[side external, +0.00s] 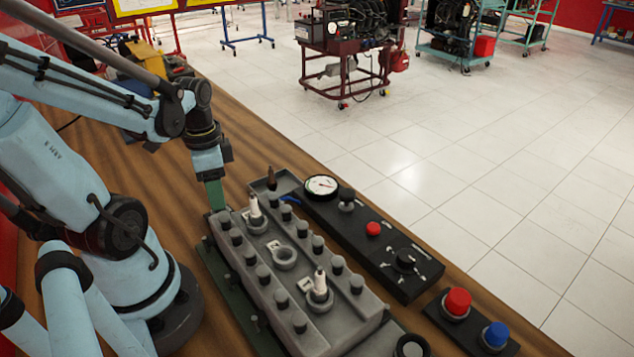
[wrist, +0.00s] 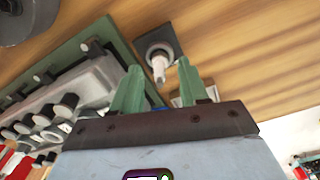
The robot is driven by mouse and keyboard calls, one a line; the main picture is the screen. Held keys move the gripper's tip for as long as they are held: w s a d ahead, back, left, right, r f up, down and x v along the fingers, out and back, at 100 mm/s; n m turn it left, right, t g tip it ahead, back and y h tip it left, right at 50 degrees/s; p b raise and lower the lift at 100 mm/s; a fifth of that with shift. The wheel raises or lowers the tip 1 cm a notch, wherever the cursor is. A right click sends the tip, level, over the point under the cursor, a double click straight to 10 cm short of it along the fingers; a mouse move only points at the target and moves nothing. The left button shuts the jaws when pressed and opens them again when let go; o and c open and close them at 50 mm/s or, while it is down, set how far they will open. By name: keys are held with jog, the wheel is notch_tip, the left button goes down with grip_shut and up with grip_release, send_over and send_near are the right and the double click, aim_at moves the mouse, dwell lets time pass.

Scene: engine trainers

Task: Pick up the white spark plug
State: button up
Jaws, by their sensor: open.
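My gripper (side external: 215,195) points down beyond the far left end of the grey engine head (side external: 312,318) in the side external view. In the wrist view its two green fingers (wrist: 159,66) are apart, with nothing held between them. A white spark plug (wrist: 159,72) stands in a grey ring on a dark square base (wrist: 172,42) on the wooden table; it appears between the fingertips, and its distance from them is unclear. I cannot make out this plug in the side external view. Two other white-topped plugs, a far one (side external: 255,208) and a near one (side external: 319,284), stand on the engine head.
A black control panel (side external: 385,248) with a gauge and knobs lies right of the head. Red (side external: 457,302) and blue (side external: 495,335) buttons are at front right.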

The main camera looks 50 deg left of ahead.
jog(key=shift+f, duration=0.55)
grip_shut()
jog(key=shift+r, duration=0.15)
